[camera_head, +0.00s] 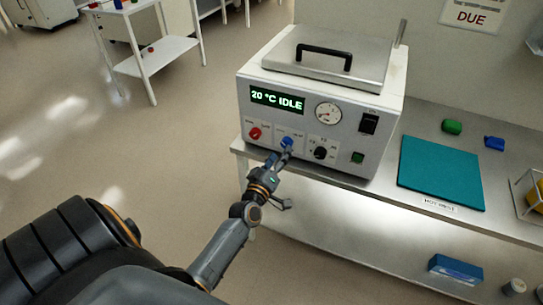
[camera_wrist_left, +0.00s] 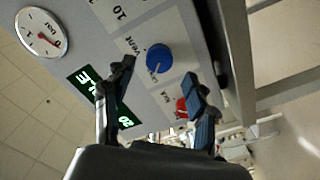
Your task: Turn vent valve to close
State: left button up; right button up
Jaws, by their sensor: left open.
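The vent valve is a blue round knob (camera_head: 287,142) on the front panel of the white bench-top unit (camera_head: 380,139). In the left wrist view the blue knob (camera_wrist_left: 159,58) sits by the label "Vent", ahead of my fingertips and between their lines. My left gripper (camera_head: 280,157) is in front of the panel, just below the knob. In the wrist view its two fingers (camera_wrist_left: 160,80) are spread apart with nothing between them. Whether a finger touches the knob cannot be told. My right gripper is not in view.
A red knob (camera_head: 255,133) is left of the blue one, and a black dial (camera_head: 320,153) is right. The display (camera_head: 277,99) reads "20 °C IDLE". A gauge (camera_head: 328,113) is above. A teal mat (camera_head: 440,172) lies on the bench to the right.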

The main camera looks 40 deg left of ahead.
pick_arm(q)
jog(key=v, duration=0.7)
jog(key=shift+s, duration=0.1)
jog(key=s+d+f+m+g+h, duration=0.1)
jog(key=s+d+f+m+g, duration=0.15)
jog(key=f, duration=0.65)
jog(key=s+d+f+m+g+h, duration=0.2)
jog(key=s+d+f, duration=0.2)
jog(key=f, duration=0.6)
jog(key=s+d+f+m+g+h, duration=0.1)
jog(key=s+d+f+m+g, duration=0.2)
jog(key=f, duration=0.6)
jog(key=s+f+m+g, duration=0.2)
jog(key=s+f, duration=0.4)
jog(key=s, duration=0.4)
jog(key=s+d+f+m+g, duration=0.1)
jog(key=s+f+g, duration=0.3)
jog(key=s, duration=0.7)
jog(key=s+d+f+m+g, duration=0.1)
jog(key=s+f+m+g, duration=0.2)
jog(key=s+f, duration=0.5)
jog(key=s+m, duration=0.1)
jog(key=s, duration=0.1)
jog(key=shift+s+f, duration=0.2)
jog(key=shift+s, duration=0.2)
